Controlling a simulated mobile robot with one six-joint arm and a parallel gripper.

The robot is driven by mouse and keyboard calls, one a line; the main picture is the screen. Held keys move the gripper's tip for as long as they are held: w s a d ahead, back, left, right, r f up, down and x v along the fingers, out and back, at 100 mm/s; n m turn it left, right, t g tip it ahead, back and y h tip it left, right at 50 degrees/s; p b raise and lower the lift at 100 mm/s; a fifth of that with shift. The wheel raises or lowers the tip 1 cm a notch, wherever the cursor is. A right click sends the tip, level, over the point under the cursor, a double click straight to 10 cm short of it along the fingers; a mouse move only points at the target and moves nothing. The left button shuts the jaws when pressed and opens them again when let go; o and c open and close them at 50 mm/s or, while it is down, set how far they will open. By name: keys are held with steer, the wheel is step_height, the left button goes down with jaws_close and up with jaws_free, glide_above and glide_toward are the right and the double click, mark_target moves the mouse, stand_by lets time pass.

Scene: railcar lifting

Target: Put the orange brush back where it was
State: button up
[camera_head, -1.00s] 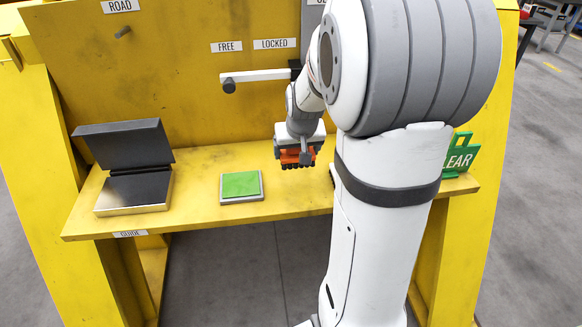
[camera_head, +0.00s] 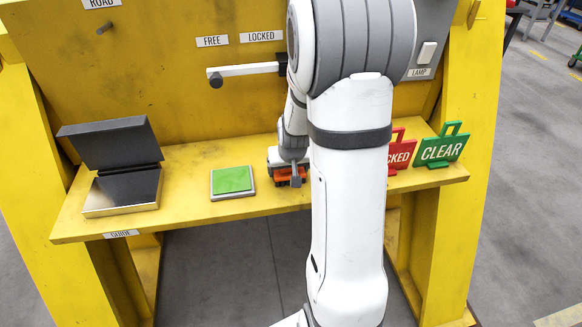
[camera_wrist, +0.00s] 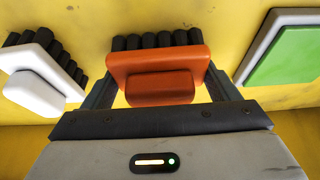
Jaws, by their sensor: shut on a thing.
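The orange brush (camera_wrist: 158,75) is held between the fingers of my gripper (camera_wrist: 158,92) in the wrist view, with its row of black bristles on the far side from my palm. In the head view the orange brush (camera_head: 288,175) is low over the yellow shelf (camera_head: 180,204), right of the green pad (camera_head: 232,179). My gripper (camera_head: 291,180) is partly hidden by my arm there. I cannot tell whether the bristles touch the shelf. A white brush (camera_wrist: 35,78) with black bristles lies beside it at the left in the wrist view.
The green pad on its pale base also shows in the wrist view (camera_wrist: 290,55). An open dark-lidded box (camera_head: 122,190) stands at the shelf's left. A red sign (camera_head: 400,152) and a green CLEAR sign (camera_head: 442,150) stand at the right. A white lever (camera_head: 245,71) sticks out above.

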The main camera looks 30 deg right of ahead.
steer(key=shift+f, duration=0.2)
steer(key=o, duration=1.1)
steer(key=shift+c, duration=0.2)
steer(key=shift+r, duration=0.1)
steer(key=shift+s+r, duration=0.1)
steer(key=shift+r, duration=0.45)
steer(key=v, duration=1)
steer(key=s+a+r+n+g+y, duration=0.1)
steer(key=s+a+r+n, duration=0.2)
steer(key=s+a, duration=0.9)
steer(key=s+r, duration=0.2)
steer(key=s, duration=0.2)
steer(key=shift+a+g, duration=0.4)
